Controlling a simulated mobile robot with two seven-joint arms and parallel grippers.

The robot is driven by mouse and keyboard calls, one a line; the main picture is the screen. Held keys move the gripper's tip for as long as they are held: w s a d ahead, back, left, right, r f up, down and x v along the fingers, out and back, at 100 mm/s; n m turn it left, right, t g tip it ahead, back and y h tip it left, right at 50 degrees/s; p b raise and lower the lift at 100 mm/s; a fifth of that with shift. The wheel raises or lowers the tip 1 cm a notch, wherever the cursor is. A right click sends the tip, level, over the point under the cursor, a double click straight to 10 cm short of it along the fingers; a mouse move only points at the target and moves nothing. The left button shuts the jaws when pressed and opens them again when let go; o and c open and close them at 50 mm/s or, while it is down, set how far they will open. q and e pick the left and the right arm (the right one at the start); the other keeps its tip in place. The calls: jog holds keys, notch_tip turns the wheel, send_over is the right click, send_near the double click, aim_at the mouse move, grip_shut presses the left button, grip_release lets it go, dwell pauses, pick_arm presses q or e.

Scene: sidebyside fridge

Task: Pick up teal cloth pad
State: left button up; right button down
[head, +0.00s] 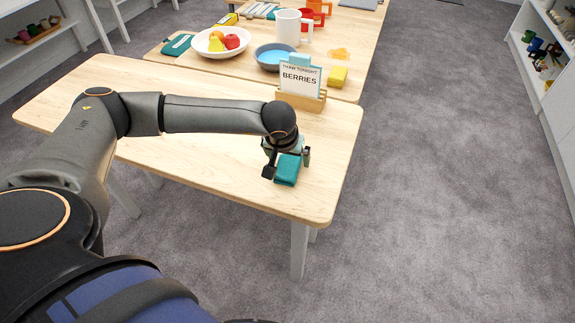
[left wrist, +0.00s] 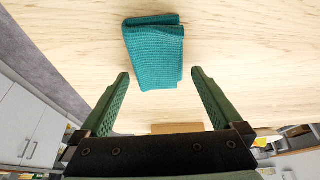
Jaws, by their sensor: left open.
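The teal cloth pad (head: 287,170) lies on the near wooden table (head: 230,178), close to its front right corner. In the left wrist view the folded, ribbed pad (left wrist: 154,52) lies on bare wood beyond my fingertips. My left gripper (head: 287,158) is above and beside the pad in the head view. The pad's lower edge is near the level of the fingertips; I cannot tell the height gap. My right gripper is not in view.
A "BERRIES" sign in a wooden holder (head: 301,98) stands at the table's back right. Behind are a fruit bowl (head: 222,41), a blue dish (head: 272,57), a white mug (head: 291,27) and a yellow block (head: 338,76). Open floor lies right of the table.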

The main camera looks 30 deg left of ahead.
pick_arm(q)
jog(key=shift+w+f, duration=0.1)
jog(key=shift+f, duration=0.05)
jog(key=c, duration=1.3)
